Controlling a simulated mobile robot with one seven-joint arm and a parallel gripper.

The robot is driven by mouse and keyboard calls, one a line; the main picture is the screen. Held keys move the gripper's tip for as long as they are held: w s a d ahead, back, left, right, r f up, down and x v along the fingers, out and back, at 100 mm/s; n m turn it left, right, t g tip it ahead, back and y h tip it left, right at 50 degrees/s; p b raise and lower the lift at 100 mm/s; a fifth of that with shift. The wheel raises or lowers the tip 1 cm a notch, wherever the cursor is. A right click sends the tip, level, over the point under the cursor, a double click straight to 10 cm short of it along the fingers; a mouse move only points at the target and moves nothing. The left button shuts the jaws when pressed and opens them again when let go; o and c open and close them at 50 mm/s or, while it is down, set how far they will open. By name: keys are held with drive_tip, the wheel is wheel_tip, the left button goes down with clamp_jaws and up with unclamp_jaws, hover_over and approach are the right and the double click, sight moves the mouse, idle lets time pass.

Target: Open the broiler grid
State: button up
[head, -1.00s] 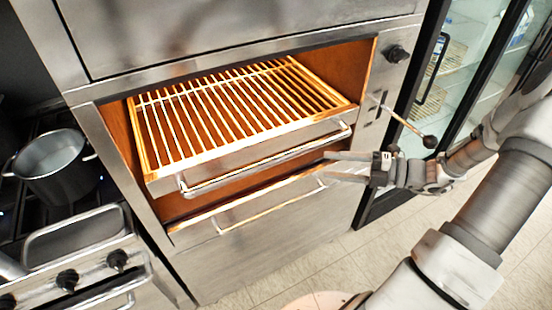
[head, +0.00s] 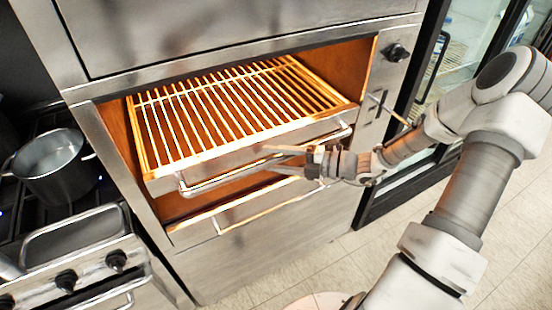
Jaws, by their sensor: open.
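The broiler grid (head: 228,112) is a rack of glowing orange-white bars inside the broiler opening, with a metal front panel and a long bar handle (head: 225,181) along its front edge. The grid's front sits a little out of the opening. My gripper (head: 268,158) is open, at the right half of the handle, its fingers pointing left. The fingers overlap the handle in the picture; I cannot tell whether they touch it or straddle it. My gripper's wrist hides part of the lower drawer's handle.
A lower drawer with its own handle (head: 262,212) lies below the grid. A lever (head: 392,110) and a black knob (head: 396,53) are on the right frame. A pot (head: 52,165) stands on the stove at left. A glass-door cooler (head: 455,60) is at right. Floor in front is clear.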

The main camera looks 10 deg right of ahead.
clamp_jaws()
idle(1.4)
